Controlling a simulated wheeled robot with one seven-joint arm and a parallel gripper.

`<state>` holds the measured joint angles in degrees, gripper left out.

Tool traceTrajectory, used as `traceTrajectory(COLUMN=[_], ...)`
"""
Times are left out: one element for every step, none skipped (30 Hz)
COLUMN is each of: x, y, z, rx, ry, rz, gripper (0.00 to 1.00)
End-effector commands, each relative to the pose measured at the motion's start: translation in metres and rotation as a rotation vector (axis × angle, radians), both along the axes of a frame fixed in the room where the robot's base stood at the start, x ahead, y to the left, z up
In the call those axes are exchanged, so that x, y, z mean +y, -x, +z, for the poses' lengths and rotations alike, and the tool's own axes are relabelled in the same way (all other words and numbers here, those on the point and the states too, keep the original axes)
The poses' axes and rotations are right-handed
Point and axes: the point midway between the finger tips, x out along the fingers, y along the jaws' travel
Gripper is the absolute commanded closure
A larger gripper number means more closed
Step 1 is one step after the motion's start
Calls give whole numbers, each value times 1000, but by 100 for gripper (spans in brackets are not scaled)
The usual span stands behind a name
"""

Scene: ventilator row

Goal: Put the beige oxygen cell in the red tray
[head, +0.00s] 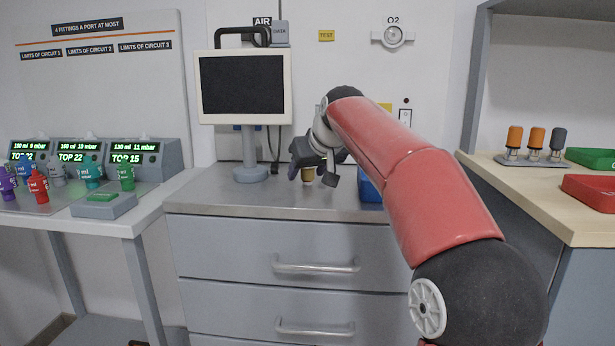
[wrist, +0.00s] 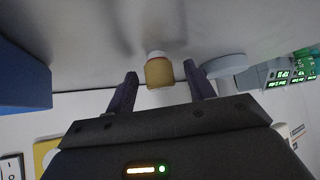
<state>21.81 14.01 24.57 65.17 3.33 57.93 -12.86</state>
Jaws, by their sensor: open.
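The beige oxygen cell (head: 308,174), a small tan cylinder with a pale end, stands on the grey counter and is partly hidden by my gripper (head: 318,172). In the wrist view the cell (wrist: 159,73) shows in the gap between the two dark fingertips of my gripper (wrist: 160,78). The fingers are apart, with a gap on each side of the cell. The red tray (head: 590,193) lies on the wooden-topped bench at the right, far from my gripper; its right part is cut off by the frame.
A monitor on a round base (head: 252,173) stands left of my gripper. A blue bin (head: 370,188) is close on the right, partly behind my arm. A rack (head: 533,160) of orange and grey cells and a green tray (head: 592,157) share the right bench (head: 545,200).

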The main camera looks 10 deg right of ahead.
Motion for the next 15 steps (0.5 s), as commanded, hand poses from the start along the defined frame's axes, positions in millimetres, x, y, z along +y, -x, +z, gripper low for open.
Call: traceTrajectory(x=[1,1,2,2,1,1,1,1,1,1,1,1,1,1,1], y=[-3,-4,-4,-4,-4,-4,-4,-4,-4,-4,-4,-4,-4,-4,-4], z=[-3,-4,-4,-4,-3,-3,-3,-3,-3,-3,-3,-3,-3,-3,-3], rx=[0,-1,-2,-2,-2,-2,-2,-2,-1,-1,-1,-1,-1,-1,-1], ry=[-1,-1,-1,0,0,0,0,0,0,0,0,0,0,0,0], rz=[1,1,1,0,0,0,0,0,0,0,0,0,0,0,0], gripper=[46,46,46,46,46,46,46,49,54,58,62,67,71,75,80])
